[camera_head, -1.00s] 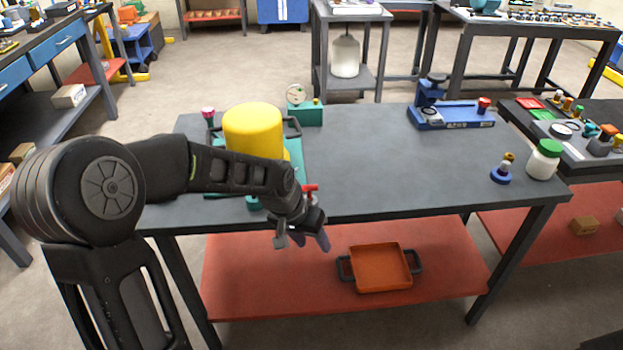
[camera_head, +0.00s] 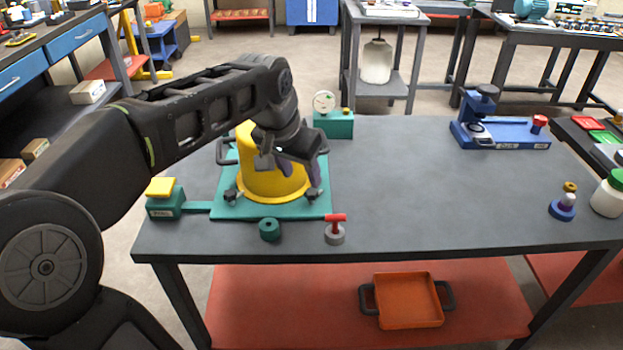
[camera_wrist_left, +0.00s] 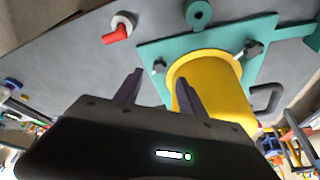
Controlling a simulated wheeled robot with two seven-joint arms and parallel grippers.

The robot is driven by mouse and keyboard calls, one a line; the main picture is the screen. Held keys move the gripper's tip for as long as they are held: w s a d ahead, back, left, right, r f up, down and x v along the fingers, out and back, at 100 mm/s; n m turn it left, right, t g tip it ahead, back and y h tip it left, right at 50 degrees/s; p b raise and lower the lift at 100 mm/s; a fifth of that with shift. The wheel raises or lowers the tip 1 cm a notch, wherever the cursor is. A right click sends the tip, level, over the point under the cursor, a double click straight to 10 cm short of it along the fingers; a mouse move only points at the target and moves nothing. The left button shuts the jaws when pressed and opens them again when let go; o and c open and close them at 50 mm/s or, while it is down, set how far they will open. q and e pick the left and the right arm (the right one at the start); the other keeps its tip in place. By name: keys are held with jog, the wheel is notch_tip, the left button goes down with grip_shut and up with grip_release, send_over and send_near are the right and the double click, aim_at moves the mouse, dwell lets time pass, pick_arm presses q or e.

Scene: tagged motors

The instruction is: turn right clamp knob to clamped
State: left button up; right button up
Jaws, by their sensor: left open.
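A yellow cylinder (camera_head: 268,186) stands upright on a teal base plate (camera_head: 290,211). Two dark clamp knobs sit near the plate's front corners. The right clamp knob (camera_head: 314,194) also shows in the left wrist view (camera_wrist_left: 160,66), ahead of the fingers. The left clamp knob (camera_head: 231,195) shows there too (camera_wrist_left: 251,48). My left gripper (camera_head: 300,169) is open and empty, pointing down by the cylinder's right side, a little above the right knob. One finger overlaps the cylinder in the wrist view (camera_wrist_left: 158,93); I cannot tell if they touch. My right gripper is not in view.
A red-handled grey knob (camera_head: 335,231) and a teal ring (camera_head: 269,229) lie at the front edge. A teal box with a yellow top (camera_head: 163,198) is at left, a gauge block (camera_head: 334,122) behind. A blue fixture (camera_head: 500,132) stands far right. The table's middle is clear.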

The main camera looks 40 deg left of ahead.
aim_at(309, 194)
pick_arm(q)
jog(key=shift+b+x, duration=0.4)
jog(key=shift+x, duration=3.45)
grip_shut()
